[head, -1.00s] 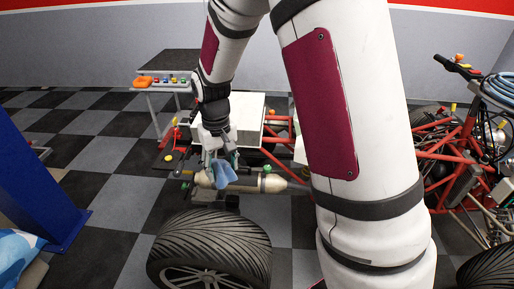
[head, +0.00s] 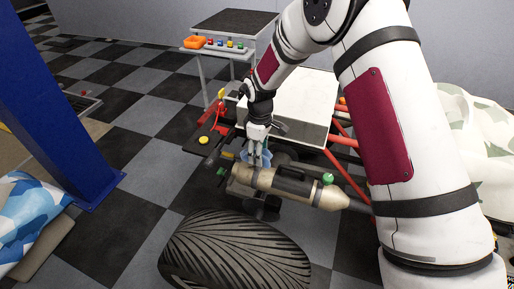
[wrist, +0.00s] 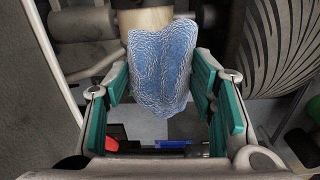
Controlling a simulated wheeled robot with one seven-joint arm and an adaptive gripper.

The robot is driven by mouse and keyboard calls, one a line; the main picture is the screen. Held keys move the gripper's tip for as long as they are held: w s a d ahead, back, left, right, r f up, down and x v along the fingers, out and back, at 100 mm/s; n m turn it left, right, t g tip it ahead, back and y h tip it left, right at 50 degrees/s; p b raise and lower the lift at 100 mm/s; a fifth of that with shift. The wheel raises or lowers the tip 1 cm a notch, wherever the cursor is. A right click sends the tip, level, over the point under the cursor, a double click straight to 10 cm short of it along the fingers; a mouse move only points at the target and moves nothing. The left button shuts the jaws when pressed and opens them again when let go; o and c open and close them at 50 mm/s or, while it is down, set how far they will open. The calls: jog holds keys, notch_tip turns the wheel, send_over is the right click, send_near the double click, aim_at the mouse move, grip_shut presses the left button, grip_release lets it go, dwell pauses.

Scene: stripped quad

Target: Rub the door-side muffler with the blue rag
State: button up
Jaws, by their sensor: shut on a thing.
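The blue rag (wrist: 162,62) hangs between the teal-padded fingers of my gripper (wrist: 160,88), which is shut on it. In the head view my gripper (head: 257,148) points down with the rag (head: 262,158) at its tips. The tan muffler (head: 327,195), with dark bands and a dark handle-like part on top, lies beneath and in front of it. The rag is at the muffler's upper left part. In the wrist view the muffler (wrist: 145,20) shows behind the rag, which covers part of it. I cannot tell whether they touch.
A large black tyre (head: 235,255) stands just in front of the muffler. Red frame tubes and a white panel (head: 305,100) lie behind. A blue post (head: 60,110) is at left. Checkered floor is free at left.

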jog(key=shift+w+a+f+n, duration=0.3)
jog(key=shift+w+a+f, duration=0.25)
jog(key=shift+f, duration=0.1)
jog(key=shift+f+b, duration=1.4)
jog(key=shift+f, duration=1.5)
jog(key=shift+f+b, duration=0.5)
jog(key=shift+f, duration=0.35)
jog(key=shift+w+d+r+b, duration=0.1)
jog(key=shift+w+d+b, duration=0.2)
jog(key=shift+w, duration=0.3)
jog(key=shift+w+d+f+b, duration=0.1)
jog(key=shift+w+d+b, duration=0.05)
jog(key=shift+w+b, duration=0.4)
jog(key=shift+w+d+r+b, duration=0.1)
jog(key=shift+w+d+b, duration=0.15)
jog(key=shift+w, duration=0.4)
